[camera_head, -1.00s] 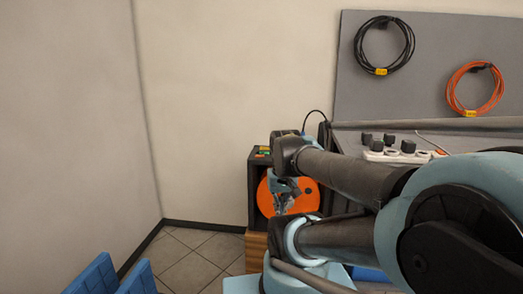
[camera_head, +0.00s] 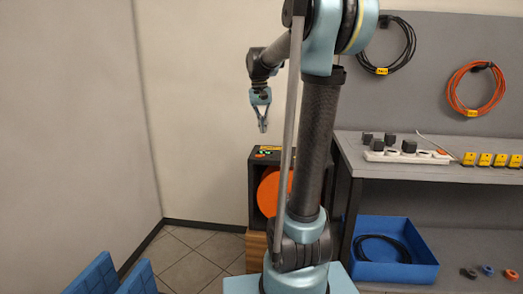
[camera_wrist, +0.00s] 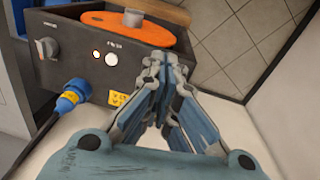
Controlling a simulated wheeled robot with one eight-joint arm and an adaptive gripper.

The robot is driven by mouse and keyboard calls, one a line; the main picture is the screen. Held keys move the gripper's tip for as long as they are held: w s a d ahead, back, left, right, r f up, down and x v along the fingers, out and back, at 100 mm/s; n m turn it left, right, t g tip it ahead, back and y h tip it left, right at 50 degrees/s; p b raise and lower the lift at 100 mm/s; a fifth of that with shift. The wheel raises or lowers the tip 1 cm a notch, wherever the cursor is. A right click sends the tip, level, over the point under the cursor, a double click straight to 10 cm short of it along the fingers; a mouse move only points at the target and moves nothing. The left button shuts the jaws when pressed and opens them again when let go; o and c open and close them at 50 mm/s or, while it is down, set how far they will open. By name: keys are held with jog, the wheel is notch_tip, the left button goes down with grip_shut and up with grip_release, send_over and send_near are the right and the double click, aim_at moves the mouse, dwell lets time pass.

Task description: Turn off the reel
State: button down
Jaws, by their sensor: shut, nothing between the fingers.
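The reel is an orange disc (camera_head: 268,192) in a black box (camera_head: 254,171); my arm covers part of it in the head view. In the wrist view, the orange disc (camera_wrist: 130,27) lies behind the box's dark panel (camera_wrist: 75,61). The panel bears a grey rotary knob (camera_wrist: 46,48), a lit white round button (camera_wrist: 112,58) and a small orange-white light (camera_wrist: 96,53). A blue plug (camera_wrist: 72,96) with a black cable is in the panel. My gripper (camera_head: 263,130) is shut and empty, above the box and apart from it; its fingertips also show in the wrist view (camera_wrist: 164,58).
A shelf (camera_head: 420,178) to the right holds a power strip (camera_head: 407,156). A blue bin (camera_head: 395,265) with black cable sits beneath. Blue crates (camera_head: 95,275) stand at the lower left. Tiled floor is open between the crates and the reel box.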

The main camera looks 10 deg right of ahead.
jog(key=w+r, duration=0.1)
jog(key=w, duration=0.7)
jog(key=shift+a+r+m, duration=0.4)
jog(key=shift+w, duration=0.1)
jog(key=f, duration=0.4)
jog(key=d+f, duration=0.1)
jog(key=f, duration=0.9)
jog(key=shift+s+d, duration=0.3)
